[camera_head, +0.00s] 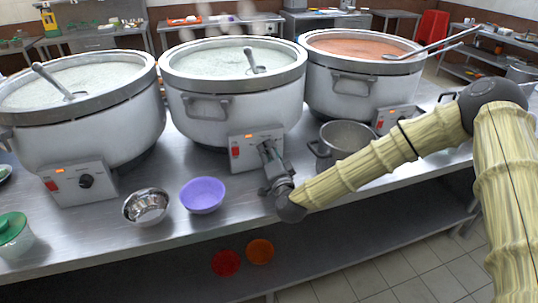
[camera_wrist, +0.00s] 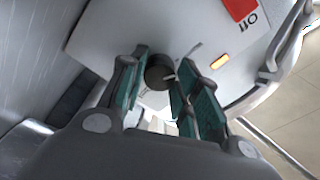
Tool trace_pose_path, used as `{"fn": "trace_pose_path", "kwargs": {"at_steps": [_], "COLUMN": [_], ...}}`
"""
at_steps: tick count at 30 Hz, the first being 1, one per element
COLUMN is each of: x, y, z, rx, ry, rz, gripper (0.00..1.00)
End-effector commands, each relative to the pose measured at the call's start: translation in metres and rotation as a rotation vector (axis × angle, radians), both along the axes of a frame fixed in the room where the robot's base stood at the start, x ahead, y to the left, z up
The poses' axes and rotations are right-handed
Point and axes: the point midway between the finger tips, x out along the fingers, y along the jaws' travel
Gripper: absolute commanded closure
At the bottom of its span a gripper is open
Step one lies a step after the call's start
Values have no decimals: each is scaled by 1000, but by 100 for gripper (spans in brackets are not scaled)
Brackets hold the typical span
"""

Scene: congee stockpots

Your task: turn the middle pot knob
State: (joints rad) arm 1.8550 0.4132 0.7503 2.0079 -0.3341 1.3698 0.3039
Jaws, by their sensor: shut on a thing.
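The middle pot (camera_head: 233,95) holds pale congee with a ladle in it. Its control box (camera_head: 242,150) is on the front, with a red switch and an orange light. My gripper (camera_head: 266,148) reaches this box from the lower right and hides the knob in the head view. In the wrist view, the dark round knob (camera_wrist: 160,72) sits between the green-padded fingers of my gripper (camera_wrist: 163,84), which is shut on it. A light pointer mark shows on the knob. The box face (camera_wrist: 120,30) is tilted in this view, with "OFF" beside the red switch (camera_wrist: 240,8).
A left pot (camera_head: 85,120) and a right pot (camera_head: 350,85) of orange congee flank the middle one. A purple bowl (camera_head: 203,195), a steel bowl (camera_head: 147,206) and a small steel pot (camera_head: 345,138) stand on the steel counter (camera_head: 235,222) near my gripper.

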Motion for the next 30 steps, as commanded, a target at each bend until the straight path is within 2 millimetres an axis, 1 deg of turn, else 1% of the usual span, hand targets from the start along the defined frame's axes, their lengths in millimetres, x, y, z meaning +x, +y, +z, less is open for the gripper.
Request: {"fn": "trace_pose_path", "kwargs": {"at_steps": [3, 9, 26, 27, 29, 30], "x": [0, 0, 0, 0, -1, -1], "y": [0, 0, 0, 0, 0, 0], "z": [-2, -2, -2, -2, -2, -2], "rx": [-63, -129, -160, -160, -160, -160], "ry": [-19, -40, -49, -49, -49, -49], "rz": [2, 1, 1, 1, 1, 1], "gripper": [92, 92, 92, 66, 55, 48]}}
